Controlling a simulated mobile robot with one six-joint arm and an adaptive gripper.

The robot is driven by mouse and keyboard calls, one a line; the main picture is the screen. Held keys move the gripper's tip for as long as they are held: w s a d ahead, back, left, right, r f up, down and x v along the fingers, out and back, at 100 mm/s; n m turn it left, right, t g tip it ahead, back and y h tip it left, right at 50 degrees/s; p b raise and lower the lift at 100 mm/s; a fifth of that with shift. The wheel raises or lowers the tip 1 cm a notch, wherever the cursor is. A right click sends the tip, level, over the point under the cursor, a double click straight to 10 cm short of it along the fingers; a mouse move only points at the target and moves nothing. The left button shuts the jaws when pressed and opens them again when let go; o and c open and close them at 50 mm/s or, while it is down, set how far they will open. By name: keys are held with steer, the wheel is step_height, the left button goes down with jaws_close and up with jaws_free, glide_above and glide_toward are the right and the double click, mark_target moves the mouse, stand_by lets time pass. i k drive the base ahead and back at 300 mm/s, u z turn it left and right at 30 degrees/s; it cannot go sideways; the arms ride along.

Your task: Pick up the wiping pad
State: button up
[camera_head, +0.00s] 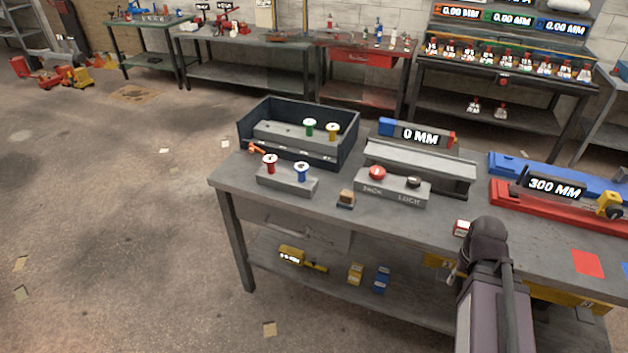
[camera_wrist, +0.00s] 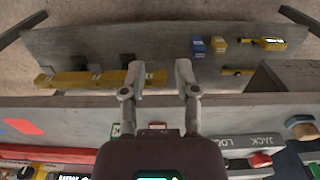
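The bench (camera_head: 330,211) holds a dark tray (camera_head: 290,146), a spool block (camera_head: 287,182), a small red-and-white box (camera_head: 462,228), a red square (camera_head: 587,262) and a red rail (camera_head: 530,203). The lower shelf carries yellow and blue items. Floor at left is mostly clear.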

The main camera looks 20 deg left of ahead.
mark_target(347, 200)
steer(key=k, duration=1.35)
steer(key=u, duration=0.6)
steer(key=i, duration=1.35)
steer(key=z, duration=0.05)
